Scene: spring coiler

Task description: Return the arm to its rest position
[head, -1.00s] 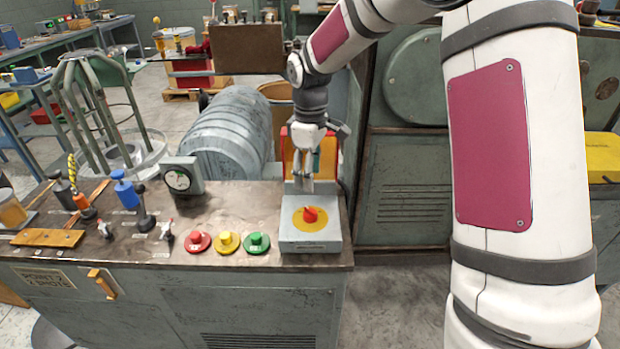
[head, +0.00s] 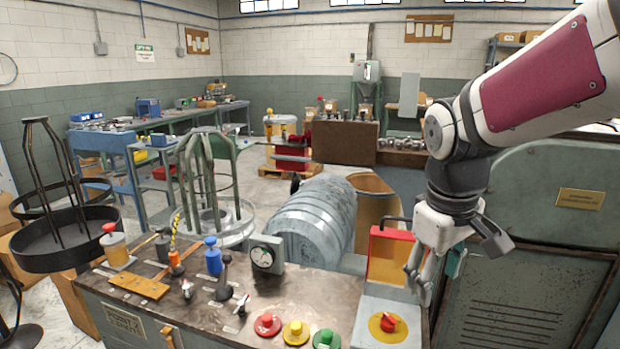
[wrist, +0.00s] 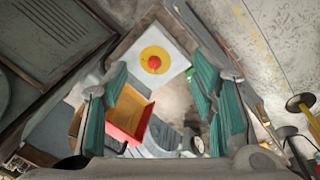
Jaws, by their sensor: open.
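My gripper (head: 427,275) is open and empty in the head view. It hangs fingers-down from my white and maroon arm, in front of the red and yellow raised cover and above the right end of the control panel. In the wrist view its teal finger pads (wrist: 165,105) stand wide apart. Between and beyond them is the red button (wrist: 154,62) on its yellow disc and pale box. The same red button (head: 388,322) shows in the head view, below and left of my gripper. The open cover (head: 389,256) stands behind the button box.
The panel bench (head: 190,318) carries red (head: 267,324), yellow (head: 296,332) and green (head: 326,340) buttons, several levers and a dial gauge (head: 265,255). A grey ribbed drum (head: 312,215) lies behind it. A green-grey machine cabinet (head: 545,240) stands close on the right.

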